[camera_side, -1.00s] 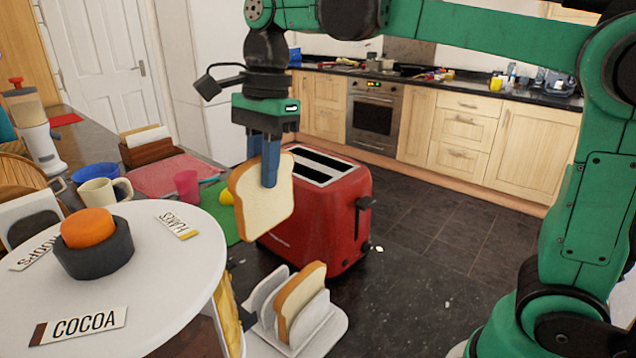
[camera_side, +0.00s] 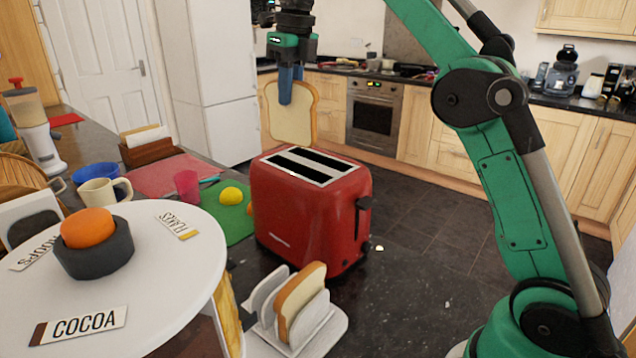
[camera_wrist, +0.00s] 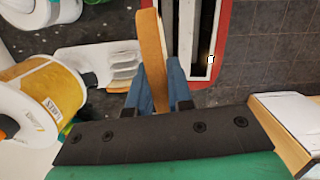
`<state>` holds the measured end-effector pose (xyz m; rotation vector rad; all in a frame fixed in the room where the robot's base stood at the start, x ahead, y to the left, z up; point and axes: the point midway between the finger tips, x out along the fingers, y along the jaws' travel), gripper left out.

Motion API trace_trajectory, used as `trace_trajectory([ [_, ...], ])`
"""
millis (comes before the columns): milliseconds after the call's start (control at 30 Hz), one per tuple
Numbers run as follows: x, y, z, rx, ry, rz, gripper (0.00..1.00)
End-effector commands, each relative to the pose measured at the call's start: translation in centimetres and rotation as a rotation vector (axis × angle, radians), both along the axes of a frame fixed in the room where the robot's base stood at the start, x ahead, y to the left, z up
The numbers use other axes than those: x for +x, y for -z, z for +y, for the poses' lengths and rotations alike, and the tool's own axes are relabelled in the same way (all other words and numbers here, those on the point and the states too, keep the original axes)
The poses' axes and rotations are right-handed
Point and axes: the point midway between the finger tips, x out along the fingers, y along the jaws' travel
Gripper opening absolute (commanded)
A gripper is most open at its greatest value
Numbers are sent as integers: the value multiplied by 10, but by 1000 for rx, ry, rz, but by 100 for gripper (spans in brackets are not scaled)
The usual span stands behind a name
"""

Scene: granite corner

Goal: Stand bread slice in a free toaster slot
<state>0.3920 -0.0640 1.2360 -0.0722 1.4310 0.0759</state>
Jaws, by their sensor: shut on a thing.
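My gripper (camera_side: 291,85) is shut on a bread slice (camera_side: 291,115) and holds it upright above the far side of the red toaster (camera_side: 310,205). In the wrist view the bread slice (camera_wrist: 153,65) shows edge-on between the blue fingers (camera_wrist: 155,95), left of the toaster's slots (camera_wrist: 208,30). The toaster's top has two long dark slots (camera_side: 318,162), and no bread shows in them. Another bread slice (camera_side: 300,292) stands in a white rack (camera_side: 330,330) in front of the toaster.

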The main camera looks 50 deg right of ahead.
Motion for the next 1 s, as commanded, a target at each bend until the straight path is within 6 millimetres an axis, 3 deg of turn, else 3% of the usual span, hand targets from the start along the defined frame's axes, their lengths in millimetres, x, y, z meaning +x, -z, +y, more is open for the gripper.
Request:
trace_trajectory([
  [133, 2, 1, -12, 4, 127, -7, 0],
  [333, 4, 9, -13, 5, 146, -8, 0],
  [1000, 3, 69, -12, 5, 141, -8, 0],
])
